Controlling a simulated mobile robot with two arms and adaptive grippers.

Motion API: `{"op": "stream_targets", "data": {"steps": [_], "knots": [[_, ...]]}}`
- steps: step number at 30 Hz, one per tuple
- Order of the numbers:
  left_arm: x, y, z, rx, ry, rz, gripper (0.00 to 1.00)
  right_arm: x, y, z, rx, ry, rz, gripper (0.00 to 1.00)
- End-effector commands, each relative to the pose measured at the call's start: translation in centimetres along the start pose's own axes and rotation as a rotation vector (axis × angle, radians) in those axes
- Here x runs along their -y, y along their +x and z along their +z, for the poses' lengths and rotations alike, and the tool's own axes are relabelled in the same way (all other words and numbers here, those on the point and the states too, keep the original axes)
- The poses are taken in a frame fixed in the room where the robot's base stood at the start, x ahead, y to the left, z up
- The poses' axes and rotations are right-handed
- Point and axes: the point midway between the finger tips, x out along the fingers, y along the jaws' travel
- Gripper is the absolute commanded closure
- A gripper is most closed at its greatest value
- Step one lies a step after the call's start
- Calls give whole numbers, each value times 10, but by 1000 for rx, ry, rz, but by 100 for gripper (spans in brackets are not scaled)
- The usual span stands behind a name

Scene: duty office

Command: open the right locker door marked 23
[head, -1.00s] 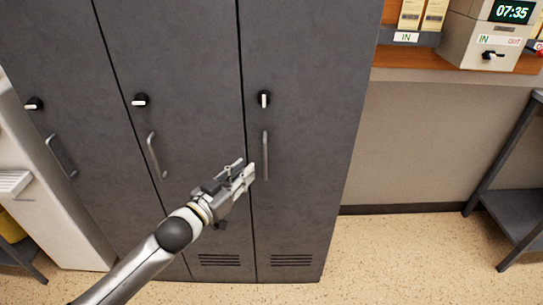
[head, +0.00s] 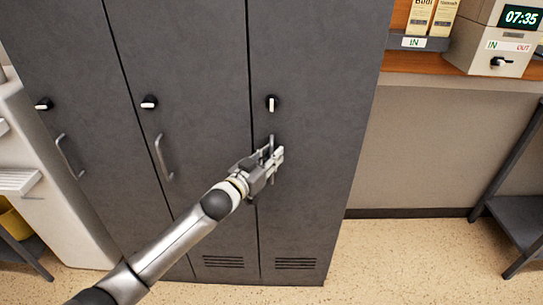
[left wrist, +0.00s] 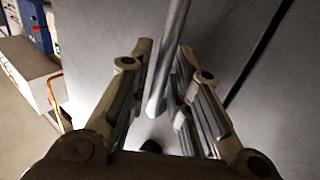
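The right locker door (head: 305,80) is dark grey and shut, flush with its neighbours. No number can be read on it. Its knob (head: 271,104) has an upright white mark. Its vertical bar handle (left wrist: 172,55) runs between the two fingers of my left gripper (left wrist: 165,75) in the left wrist view. The fingers stand apart, with a gap visible beside the bar. In the head view my left gripper (head: 274,160) is at the handle below the knob and hides most of it. My right gripper is not in view.
Two more locker doors (head: 185,70) with handles stand to the left, their knob marks horizontal. A wooden shelf (head: 450,85) with a clock machine (head: 495,45) is at upper right. A dark side table (head: 515,215) stands at the right edge. The floor (head: 410,250) right of the lockers is clear.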

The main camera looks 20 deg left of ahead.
Motion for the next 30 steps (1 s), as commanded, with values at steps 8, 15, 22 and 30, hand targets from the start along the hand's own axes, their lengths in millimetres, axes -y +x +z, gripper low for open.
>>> {"op": "stream_targets", "data": {"steps": [8, 15, 22, 30], "knots": [[0, 0, 0, 0, 0, 0, 86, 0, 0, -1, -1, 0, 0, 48], [0, 0, 0, 0, 0, 0, 100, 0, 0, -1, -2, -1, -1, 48], [0, 0, 0, 0, 0, -1, 100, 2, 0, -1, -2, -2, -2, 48], [-3, -3, 0, 0, -5, -38, 100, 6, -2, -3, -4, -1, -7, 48]]}}
